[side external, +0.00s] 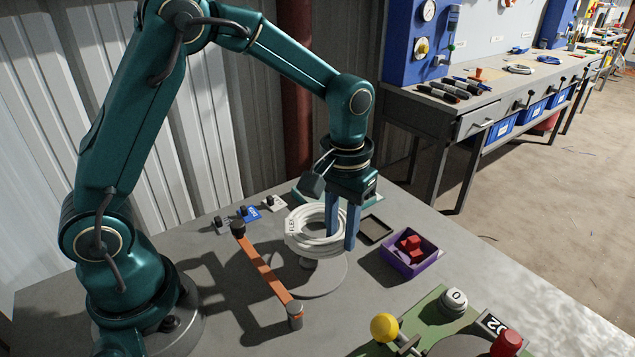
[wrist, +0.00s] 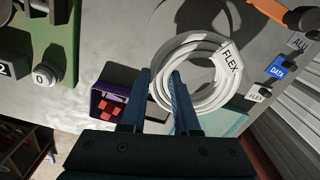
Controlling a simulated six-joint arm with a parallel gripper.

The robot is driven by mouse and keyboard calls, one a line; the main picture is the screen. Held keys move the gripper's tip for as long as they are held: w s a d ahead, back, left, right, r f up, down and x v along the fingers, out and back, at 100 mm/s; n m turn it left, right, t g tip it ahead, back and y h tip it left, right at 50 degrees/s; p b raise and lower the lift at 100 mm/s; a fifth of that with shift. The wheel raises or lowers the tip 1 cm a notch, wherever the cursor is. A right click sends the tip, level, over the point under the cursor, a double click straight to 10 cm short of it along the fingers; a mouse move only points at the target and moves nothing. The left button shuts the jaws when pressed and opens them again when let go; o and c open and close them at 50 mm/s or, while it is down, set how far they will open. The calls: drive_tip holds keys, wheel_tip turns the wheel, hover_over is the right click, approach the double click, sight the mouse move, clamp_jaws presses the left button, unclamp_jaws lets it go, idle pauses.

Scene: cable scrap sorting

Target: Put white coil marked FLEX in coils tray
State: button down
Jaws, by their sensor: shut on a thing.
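The white coil (side external: 302,241), with a tag reading FLEX, hangs in my gripper (side external: 343,245) above a round grey disc (side external: 325,284). In the wrist view the coil (wrist: 218,97) shows its FLEX tag at upper right. My gripper (wrist: 159,72) is shut on the coil's near rim, with one finger inside the ring and one outside. A teal tray (wrist: 240,122) lies partly behind the coil and gripper in the wrist view; its edge also shows behind my gripper in the side view (side external: 371,190). I see no label naming it the coils tray.
A purple bin (side external: 399,267) with red pieces stands to the right, beside a small dark square tray (side external: 376,229). An orange bar (side external: 264,264) stands left of the disc. Small tags, including a blue DATA one (side external: 249,213), sit behind. A green control panel (side external: 425,310) is at front right.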

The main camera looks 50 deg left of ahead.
drive_tip(key=w+a+m, duration=0.1)
drive_tip(key=m, duration=0.2)
drive_tip(key=w+a+m, duration=0.2)
drive_tip(key=m, duration=0.1)
drive_tip(key=w+a+r+m, duration=0.1)
drive_tip(key=w+a+m, duration=0.1)
drive_tip(key=m, duration=0.2)
drive_tip(key=shift+w+a, duration=0.1)
drive_tip(key=shift+w, duration=0.15)
drive_tip(key=a, duration=0.2)
drive_tip(key=w+a+m, duration=0.1)
drive_tip(key=a, duration=0.1)
drive_tip(key=w+a+m, duration=0.1)
drive_tip(key=a, duration=0.1)
drive_tip(key=shift+w+f, duration=0.2)
drive_tip(key=shift+f, duration=0.15)
drive_tip(key=shift+s+a+f, duration=0.1)
drive_tip(key=shift+a+f, duration=0.25)
drive_tip(key=shift+f, duration=1.15)
drive_tip(key=shift+f, duration=0.35)
drive_tip(key=shift+f, duration=0.25)
drive_tip(key=c, duration=0.6)
unclamp_jaws()
drive_tip(key=shift+o, duration=0.2)
